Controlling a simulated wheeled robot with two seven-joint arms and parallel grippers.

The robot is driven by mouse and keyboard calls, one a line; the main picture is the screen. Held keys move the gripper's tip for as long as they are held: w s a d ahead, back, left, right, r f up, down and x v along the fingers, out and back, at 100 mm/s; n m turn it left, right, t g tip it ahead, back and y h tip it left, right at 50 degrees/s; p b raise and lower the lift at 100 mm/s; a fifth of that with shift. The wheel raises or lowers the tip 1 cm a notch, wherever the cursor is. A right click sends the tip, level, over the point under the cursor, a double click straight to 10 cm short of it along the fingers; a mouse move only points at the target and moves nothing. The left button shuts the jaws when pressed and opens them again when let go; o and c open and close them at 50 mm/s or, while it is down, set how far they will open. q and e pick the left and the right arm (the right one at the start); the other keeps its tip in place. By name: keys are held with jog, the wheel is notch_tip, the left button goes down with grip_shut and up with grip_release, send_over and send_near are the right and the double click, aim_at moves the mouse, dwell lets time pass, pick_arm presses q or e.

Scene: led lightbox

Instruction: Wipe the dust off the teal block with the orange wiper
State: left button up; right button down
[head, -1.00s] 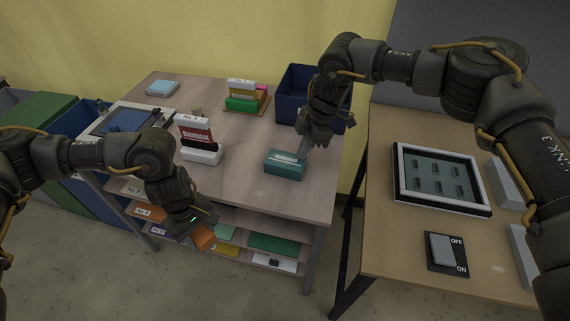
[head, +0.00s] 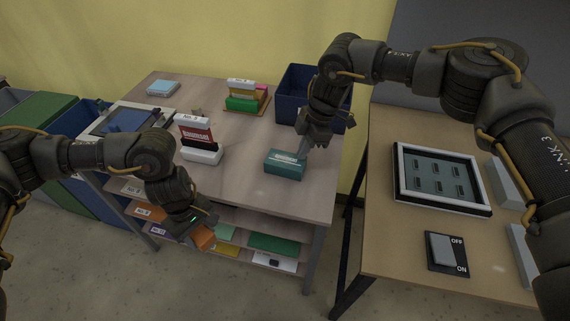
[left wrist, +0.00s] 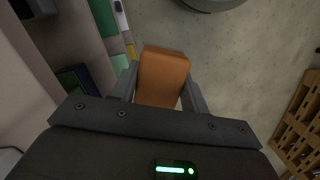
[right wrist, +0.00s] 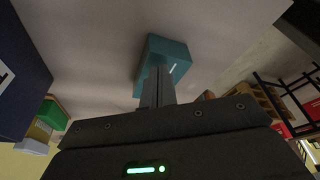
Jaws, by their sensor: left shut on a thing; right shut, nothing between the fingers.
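The teal block (head: 284,165) lies on the wooden table, with a pale mark on its top. My right gripper (head: 303,152) is shut and empty, its fingertips at the block's right end. In the right wrist view the shut fingers (right wrist: 157,85) point at the teal block (right wrist: 168,58); I cannot tell whether they touch it. My left gripper (head: 207,235) is in front of the table's near edge. It is shut on the orange wiper (left wrist: 163,78), a plain orange block held between the two fingers. In the head view the wiper (head: 201,238) is partly hidden by the gripper.
A red and white block stack (head: 199,142) stands left of the teal block. A colored stack (head: 243,97) and a blue bin (head: 296,88) are at the back. Shelves with colored pieces are below. A second table with a lightbox frame (head: 440,203) and switch (head: 446,254) is at right.

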pick_arm(q)
jog(key=shift+f, duration=0.15)
pick_arm(e)
jog(key=shift+f, duration=0.4)
jog(key=shift+r, duration=0.15)
